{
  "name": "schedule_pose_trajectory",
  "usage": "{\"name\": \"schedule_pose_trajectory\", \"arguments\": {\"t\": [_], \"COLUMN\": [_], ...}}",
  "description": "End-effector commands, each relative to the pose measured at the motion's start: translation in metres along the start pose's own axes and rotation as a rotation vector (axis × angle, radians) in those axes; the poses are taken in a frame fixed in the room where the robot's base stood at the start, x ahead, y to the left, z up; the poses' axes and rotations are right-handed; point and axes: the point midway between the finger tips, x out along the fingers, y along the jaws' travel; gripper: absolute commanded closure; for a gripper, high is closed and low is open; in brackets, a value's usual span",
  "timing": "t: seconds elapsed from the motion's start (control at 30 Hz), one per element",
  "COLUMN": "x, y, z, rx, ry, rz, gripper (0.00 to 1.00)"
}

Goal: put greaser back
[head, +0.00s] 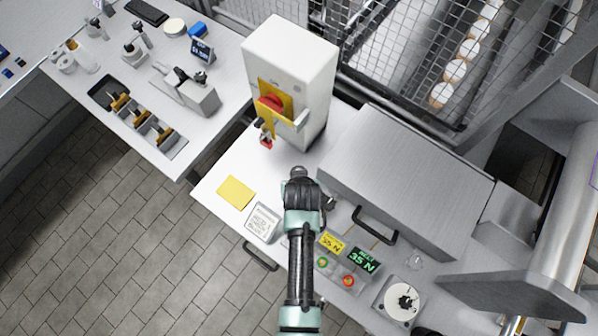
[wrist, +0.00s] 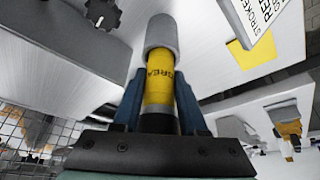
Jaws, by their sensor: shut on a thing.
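The greaser (wrist: 159,92) is a yellow cylinder with dark lettering, a grey cap and a black base. In the wrist view it sits between the two blue fingers of my gripper (wrist: 158,82), which is shut on it. In the head view my gripper (head: 300,180) hangs over the white bench, in front of the white machine. My arm hides the greaser in the head view. I cannot tell whether the greaser touches the bench.
The white machine (head: 288,78) with a red knob stands behind, and a grey metal box (head: 400,170) with a handle lies right. A side table (head: 150,90) holds several tools.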

Motion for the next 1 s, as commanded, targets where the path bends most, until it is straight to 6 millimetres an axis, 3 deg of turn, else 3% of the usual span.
{"name": "schedule_pose_trajectory", "arguments": {"t": [0.23,0.27,0.43,0.77,1.0], "x": [0.003,0.003,0.002,-0.001,-0.023], "y": [0.000,0.000,0.000,0.000,0.000], "z": [0.000,0.001,0.001,-0.001,-0.001], "rx": [0.000,0.000,0.000,0.000,0.001], "ry": [0.004,0.001,0.001,0.001,0.003], "rz": [0.001,0.000,0.000,0.000,0.001], "gripper": [1.00,0.57,0.28,0.28,0.28]}}
